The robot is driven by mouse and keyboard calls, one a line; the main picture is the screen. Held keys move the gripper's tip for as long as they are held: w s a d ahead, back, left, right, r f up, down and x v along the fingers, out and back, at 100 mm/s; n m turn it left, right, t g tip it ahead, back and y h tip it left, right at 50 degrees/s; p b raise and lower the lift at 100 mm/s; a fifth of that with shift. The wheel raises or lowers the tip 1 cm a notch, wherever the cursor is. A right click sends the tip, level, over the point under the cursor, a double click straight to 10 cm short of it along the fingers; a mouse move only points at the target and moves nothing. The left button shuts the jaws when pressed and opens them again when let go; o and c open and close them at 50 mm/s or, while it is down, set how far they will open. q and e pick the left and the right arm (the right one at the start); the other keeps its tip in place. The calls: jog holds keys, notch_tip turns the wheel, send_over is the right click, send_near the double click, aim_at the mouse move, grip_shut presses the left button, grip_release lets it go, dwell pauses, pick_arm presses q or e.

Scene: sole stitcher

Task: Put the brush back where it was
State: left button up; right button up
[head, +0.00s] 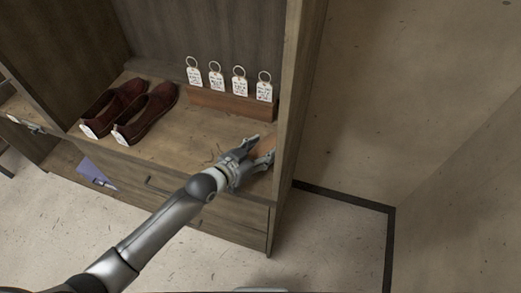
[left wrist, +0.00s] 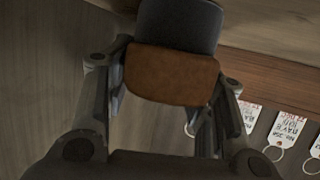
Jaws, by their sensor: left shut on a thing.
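My left gripper (head: 262,149) is at the front right of the open shelf, close to the cabinet's right side wall. It is shut on the brush, which has a brown block (left wrist: 170,74) and a dark grey end (left wrist: 180,24) in the left wrist view. The fingers sit on either side of the brown block. In the head view only a small brown part of the brush shows between the fingers. I cannot tell whether the brush touches the shelf. My right gripper is not in view.
A wooden rack (head: 232,104) with several ringed white tags stands at the back right of the shelf (head: 190,127). Dark red shoes (head: 146,115) stand at the left. A drawer (head: 220,212) is below. A purple paper-like piece (head: 95,172) shows at lower left. The shelf's middle is clear.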

pick_arm(q)
jog(key=shift+r, duration=0.1)
jog(key=o, duration=1.1)
jog(key=shift+f, duration=0.2)
jog(key=shift+r, duration=0.2)
jog(key=v, duration=1.2)
